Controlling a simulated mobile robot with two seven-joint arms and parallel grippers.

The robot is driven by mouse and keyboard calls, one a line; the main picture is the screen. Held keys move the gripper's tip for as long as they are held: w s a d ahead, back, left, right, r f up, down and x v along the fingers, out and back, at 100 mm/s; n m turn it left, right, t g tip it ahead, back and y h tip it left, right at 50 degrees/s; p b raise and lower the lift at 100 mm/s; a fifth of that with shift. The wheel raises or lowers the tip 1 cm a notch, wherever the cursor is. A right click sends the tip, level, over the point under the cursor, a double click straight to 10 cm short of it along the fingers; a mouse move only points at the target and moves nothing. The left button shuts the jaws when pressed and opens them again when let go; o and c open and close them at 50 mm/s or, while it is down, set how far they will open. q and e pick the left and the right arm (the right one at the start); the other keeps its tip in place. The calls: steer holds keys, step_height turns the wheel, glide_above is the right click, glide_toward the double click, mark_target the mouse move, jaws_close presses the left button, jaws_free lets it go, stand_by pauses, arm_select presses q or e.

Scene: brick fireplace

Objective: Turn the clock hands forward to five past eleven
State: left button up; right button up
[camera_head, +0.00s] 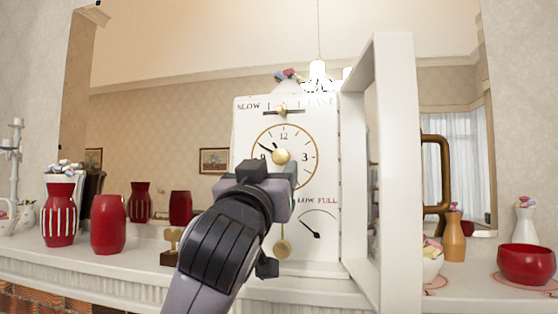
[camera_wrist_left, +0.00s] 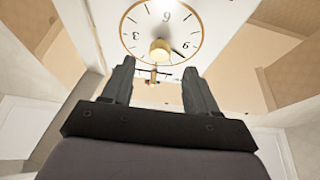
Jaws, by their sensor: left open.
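The white clock (camera_head: 244,130) stands on the mantel with its round dial (camera_head: 300,135) facing me. A gold knob (camera_head: 281,156) sits at the dial's centre and also shows in the left wrist view (camera_wrist_left: 160,48). A dark hand (camera_head: 266,147) points up-left, near ten; in the upside-down wrist view it points lower right (camera_wrist_left: 179,54). I cannot make out a second hand clearly. My left gripper (camera_head: 268,170) is open and empty in front of the dial's lower part, hiding it. In the wrist view the knob lies beyond and between its fingertips (camera_wrist_left: 158,66). My right gripper is not in view.
The clock's white door frame (camera_head: 398,170) stands open on the right, sticking out towards me. A pendulum (camera_head: 282,247) hangs below the dial. Red vases (camera_head: 108,225) stand left; an orange vase (camera_head: 454,238) and red bowl (camera_head: 525,262) stand right. A mirror (camera_head: 150,80) is behind.

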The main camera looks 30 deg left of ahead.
mark_target(280, 160)
arm_select(q)
steer(key=p+x, duration=0.1)
steer(key=x, duration=0.4)
steer(key=shift+r+p, duration=0.1)
steer(key=shift+p, duration=0.3)
steer(key=shift+w+a+r, duration=0.15)
steer(key=shift+w, duration=0.5)
steer(key=shift+c, duration=0.2)
steer(key=c, duration=1)
